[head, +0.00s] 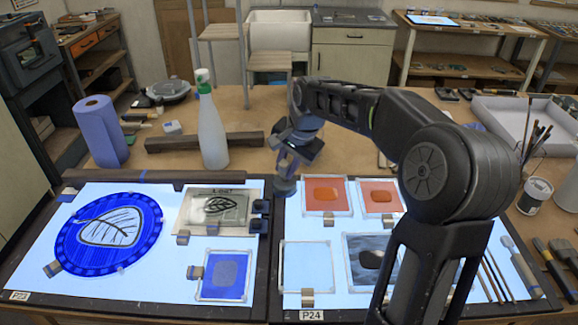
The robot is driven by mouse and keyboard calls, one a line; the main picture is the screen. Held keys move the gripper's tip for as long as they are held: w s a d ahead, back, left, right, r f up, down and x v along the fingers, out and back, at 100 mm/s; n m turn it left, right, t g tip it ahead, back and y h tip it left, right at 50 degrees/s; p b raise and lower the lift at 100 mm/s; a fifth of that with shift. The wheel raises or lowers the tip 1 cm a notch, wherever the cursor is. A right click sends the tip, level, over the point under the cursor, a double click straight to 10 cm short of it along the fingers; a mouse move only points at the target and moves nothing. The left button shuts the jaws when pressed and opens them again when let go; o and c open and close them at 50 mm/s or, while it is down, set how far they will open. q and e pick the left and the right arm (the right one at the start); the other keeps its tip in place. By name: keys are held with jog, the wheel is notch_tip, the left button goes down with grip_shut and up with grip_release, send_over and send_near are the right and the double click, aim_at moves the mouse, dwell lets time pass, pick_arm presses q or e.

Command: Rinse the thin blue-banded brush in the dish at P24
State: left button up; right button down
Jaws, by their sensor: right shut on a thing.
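My right gripper (288,158) hangs at the upper left corner of the lit panel P24 (330,225), with my right arm reaching over the panel from the right. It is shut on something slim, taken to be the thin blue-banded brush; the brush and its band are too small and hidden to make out. Directly below the gripper is a small round dark dish (285,187) at the panel's corner. I cannot tell whether the brush tip touches the dish or is inside it. My left gripper is not in view.
Panel P24 carries orange glass squares (325,195), a pale square (306,266) and thin brushes (497,275) at right. Panel P23 holds a blue leaf roundel (110,233). A spray bottle (210,130), blue roll (100,130) and brush cup (530,195) stand around.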

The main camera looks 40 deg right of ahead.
aim_at(286, 161)
jog(key=shift+w+a, duration=0.25)
jog(key=shift+a, duration=0.05)
jog(key=shift+s+d, duration=0.1)
jog(key=shift+d, duration=0.05)
jog(key=shift+s+d, duration=0.15)
dwell(0.5)
jog(key=shift+s+a+r+p, duration=0.25)
jog(key=shift+s+r, duration=0.1)
jog(key=shift+r, duration=0.25)
jog(key=shift+s+a+r+p, duration=0.25)
jog(key=shift+s+a+r, duration=0.05)
jog(key=shift+r, duration=0.3)
jog(key=shift+s+a+r+p, duration=0.25)
jog(key=shift+s+r, duration=0.1)
jog(key=shift+r, duration=0.25)
